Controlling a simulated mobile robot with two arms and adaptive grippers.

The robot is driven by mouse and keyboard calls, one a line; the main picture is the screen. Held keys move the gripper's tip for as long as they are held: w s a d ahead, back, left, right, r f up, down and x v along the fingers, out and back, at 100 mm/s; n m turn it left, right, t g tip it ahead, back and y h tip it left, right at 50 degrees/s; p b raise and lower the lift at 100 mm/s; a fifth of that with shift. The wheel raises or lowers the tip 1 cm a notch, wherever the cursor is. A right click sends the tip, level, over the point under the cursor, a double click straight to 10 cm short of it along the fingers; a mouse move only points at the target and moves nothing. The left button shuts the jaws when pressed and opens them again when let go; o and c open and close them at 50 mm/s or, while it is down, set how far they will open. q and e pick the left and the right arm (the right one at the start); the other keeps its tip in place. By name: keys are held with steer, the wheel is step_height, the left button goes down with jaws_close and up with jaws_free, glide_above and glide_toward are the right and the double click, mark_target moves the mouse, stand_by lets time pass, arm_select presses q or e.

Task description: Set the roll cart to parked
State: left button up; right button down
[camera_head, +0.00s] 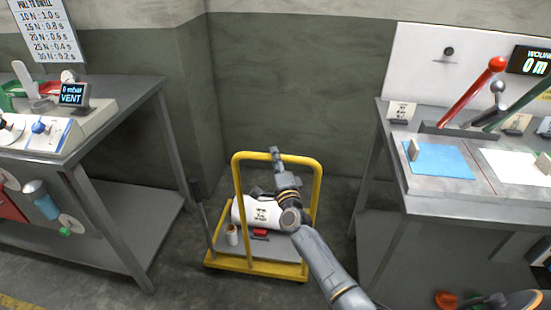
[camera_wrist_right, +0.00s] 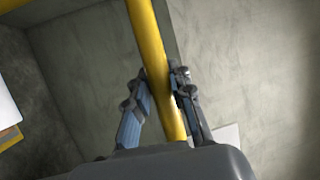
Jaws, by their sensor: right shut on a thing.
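The roll cart (camera_head: 262,264) is a yellow-framed platform cart with a grey deck and a tall yellow push handle. It stands on the floor between two benches, close to the back wall. A white roll (camera_head: 256,212) lies across it, partly hidden by my right arm. My right gripper (camera_head: 275,155) is at the top bar of the handle. In the right wrist view the yellow bar (camera_wrist_right: 160,72) runs between its two fingers, and they are shut on it. My left gripper is not in view.
A dark lever (camera_head: 199,212) rises at the cart's left side. A can (camera_head: 232,235) and a small red object (camera_head: 260,233) are on the deck. A grey bench (camera_head: 150,90) stands left and another (camera_head: 385,130) right. Some floor is clear in front of the cart.

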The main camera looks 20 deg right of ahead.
steer(key=shift+d+r, duration=0.1)
steer(key=shift+r, duration=0.1)
steer(key=c, duration=1.5)
jaws_free()
steer(key=o, duration=0.3)
steer(key=shift+w+f, duration=0.1)
steer(key=shift+o, duration=0.2)
steer(key=shift+f, duration=0.1)
steer(key=shift+s+f, duration=0.2)
steer(key=shift+s, duration=0.25)
steer(key=v, duration=1.1)
